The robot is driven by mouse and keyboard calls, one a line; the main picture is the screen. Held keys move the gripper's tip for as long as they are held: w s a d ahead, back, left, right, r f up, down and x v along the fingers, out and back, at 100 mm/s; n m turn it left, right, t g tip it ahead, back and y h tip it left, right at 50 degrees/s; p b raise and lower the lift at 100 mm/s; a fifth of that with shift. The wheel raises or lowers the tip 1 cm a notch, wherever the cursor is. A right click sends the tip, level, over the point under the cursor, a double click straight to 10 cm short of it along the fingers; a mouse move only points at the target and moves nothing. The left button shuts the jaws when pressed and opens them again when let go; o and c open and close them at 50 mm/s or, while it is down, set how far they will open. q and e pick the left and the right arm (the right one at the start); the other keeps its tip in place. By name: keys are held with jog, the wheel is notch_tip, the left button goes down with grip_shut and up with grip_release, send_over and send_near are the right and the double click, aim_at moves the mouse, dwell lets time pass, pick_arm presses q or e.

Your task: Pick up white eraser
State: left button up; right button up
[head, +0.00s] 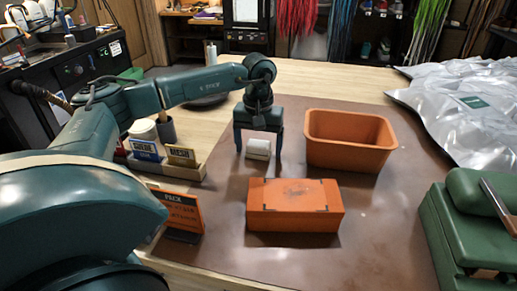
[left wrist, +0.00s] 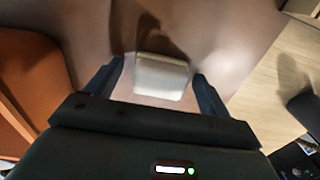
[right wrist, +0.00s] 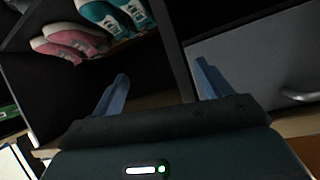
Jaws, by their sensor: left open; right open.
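The white eraser (head: 259,149) is a small pale block on the brown mat (head: 385,215), left of the orange bin. My left gripper (head: 259,152) points down over it with its two fingers spread, one on each side. In the left wrist view the eraser (left wrist: 161,76) sits between the open fingers of my left gripper (left wrist: 160,78), with a gap visible on both sides. My right gripper (right wrist: 163,85) is open and empty in the right wrist view, facing a shelf; it is not visible in the head view.
An orange bin (head: 350,141) stands close right of my left gripper. An orange box (head: 294,206) lies nearer on the mat. A tray with labelled cards (head: 181,156) is at left. A green case (head: 470,225) and silver bags (head: 465,105) are at right. Pink sneakers (right wrist: 68,40) sit on the shelf.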

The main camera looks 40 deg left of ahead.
aim_at(259, 143)
pick_arm(q)
jog(key=c, duration=1.1)
jog(key=shift+r, duration=0.1)
notch_tip(259, 143, up, 10)
jog(key=shift+f, duration=0.1)
jog(key=o, duration=0.4)
jog(key=shift+c, duration=1.3)
